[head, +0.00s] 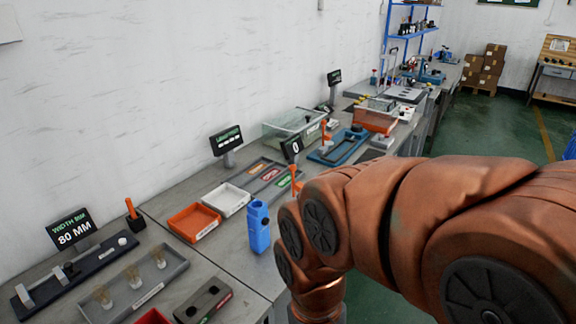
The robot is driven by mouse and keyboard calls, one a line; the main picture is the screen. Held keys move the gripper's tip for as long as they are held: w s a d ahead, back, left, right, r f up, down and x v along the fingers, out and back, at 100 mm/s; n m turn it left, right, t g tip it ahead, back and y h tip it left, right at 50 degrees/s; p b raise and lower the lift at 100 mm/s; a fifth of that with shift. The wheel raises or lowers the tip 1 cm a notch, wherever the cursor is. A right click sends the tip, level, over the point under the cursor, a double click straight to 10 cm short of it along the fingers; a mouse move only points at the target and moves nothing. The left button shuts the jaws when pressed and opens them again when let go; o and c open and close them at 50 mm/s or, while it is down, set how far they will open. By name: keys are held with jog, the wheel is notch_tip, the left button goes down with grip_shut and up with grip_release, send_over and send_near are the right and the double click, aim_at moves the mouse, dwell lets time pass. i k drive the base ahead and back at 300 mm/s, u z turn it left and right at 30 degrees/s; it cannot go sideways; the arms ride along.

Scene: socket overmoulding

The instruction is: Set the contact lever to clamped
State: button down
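Three orange upright handles show along the bench, and I cannot tell from this view which is the contact lever. One orange handle (130,208) stands at the left, behind the dark fixture beside the "80 MM" display. A second orange handle (295,180) stands just below the "0" display, partly beside my arm. A third orange handle (324,130) stands farther back near the clear tank. All look roughly upright; their clamped or released state is too small to read. My orange arm fills the right foreground, and my gripper is not visible.
A blue upright block (259,227) stands at the bench's front edge near my arm. An orange tray (194,222), a white tray (226,199) and a grey tray with several pegs (172,280) lie left. A clear tank (283,131) and blue fixture (326,155) are farther back.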

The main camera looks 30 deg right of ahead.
aim_at(297, 186)
jog(key=k, duration=1.2)
jog(key=z, duration=0.55)
jog(key=i, duration=0.75)
jog(key=z, duration=0.45)
jog(key=i, duration=0.75)
jog(key=u, duration=0.65)
jog(key=i, duration=0.65)
jog(key=u, duration=0.5)
